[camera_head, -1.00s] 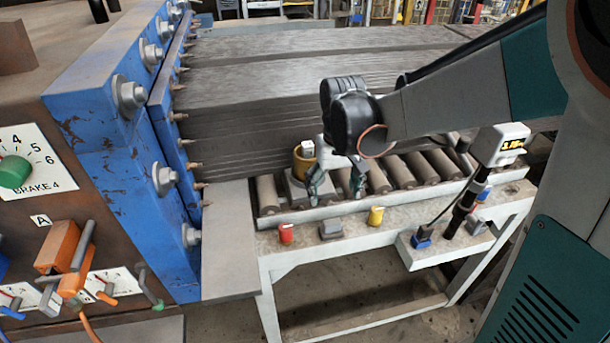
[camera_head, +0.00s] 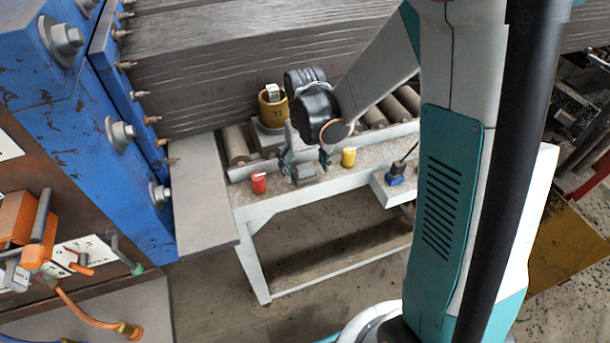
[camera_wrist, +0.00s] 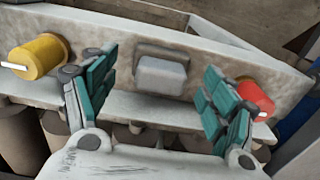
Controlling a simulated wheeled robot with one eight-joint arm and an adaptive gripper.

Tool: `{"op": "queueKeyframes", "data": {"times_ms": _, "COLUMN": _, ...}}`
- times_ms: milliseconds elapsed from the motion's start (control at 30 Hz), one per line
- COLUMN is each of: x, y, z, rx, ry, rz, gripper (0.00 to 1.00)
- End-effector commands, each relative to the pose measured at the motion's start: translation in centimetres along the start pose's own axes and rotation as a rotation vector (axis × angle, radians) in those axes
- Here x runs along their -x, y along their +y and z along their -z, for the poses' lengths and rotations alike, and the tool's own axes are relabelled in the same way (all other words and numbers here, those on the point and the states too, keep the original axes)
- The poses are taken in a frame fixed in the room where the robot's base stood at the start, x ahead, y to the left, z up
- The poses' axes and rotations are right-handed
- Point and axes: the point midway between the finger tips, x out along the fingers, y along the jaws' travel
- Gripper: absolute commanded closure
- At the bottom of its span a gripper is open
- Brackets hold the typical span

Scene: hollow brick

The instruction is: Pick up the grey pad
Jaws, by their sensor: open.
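The grey pad (camera_head: 305,174) is a small block on the pale bench ledge, between a red knob and a yellow knob. In the wrist view the grey pad (camera_wrist: 160,76) shows between my fingers, a little beyond their tips. My gripper (camera_head: 306,160) is open above the ledge, its two green-padded fingers spread to either side of the pad. In the wrist view my gripper (camera_wrist: 158,72) holds nothing, and I see no contact with the pad.
The red knob (camera_head: 259,182) is left of the pad and the yellow knob (camera_head: 348,157) right of it. A yellow cup-like part (camera_head: 272,106) stands behind on the rollers (camera_head: 235,145). A blue-based switch (camera_head: 395,175) is farther right.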

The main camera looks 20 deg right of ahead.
Motion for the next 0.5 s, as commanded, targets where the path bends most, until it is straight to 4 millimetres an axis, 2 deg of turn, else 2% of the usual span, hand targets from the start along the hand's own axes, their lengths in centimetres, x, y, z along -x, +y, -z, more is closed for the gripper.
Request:
{"op": "queueKeyframes", "data": {"times_ms": 33, "x": -0.9, "y": 0.0, "z": 0.0, "rx": 0.000, "ry": 0.000, "rz": 0.000, "gripper": 0.22}}
{"op": "queueKeyframes", "data": {"times_ms": 133, "x": -1.8, "y": 0.0, "z": 0.0, "rx": 0.000, "ry": 0.000, "rz": 0.000, "gripper": 0.22}}
{"op": "queueKeyframes", "data": {"times_ms": 400, "x": -2.0, "y": 0.0, "z": 0.0, "rx": 0.000, "ry": 0.000, "rz": 0.000, "gripper": 0.22}}
{"op": "queueKeyframes", "data": {"times_ms": 433, "x": -2.0, "y": 0.0, "z": 0.0, "rx": 0.000, "ry": 0.000, "rz": 0.000, "gripper": 0.25}}
{"op": "queueKeyframes", "data": {"times_ms": 500, "x": -2.0, "y": 0.0, "z": 0.0, "rx": 0.000, "ry": 0.000, "rz": 0.000, "gripper": 0.41}}
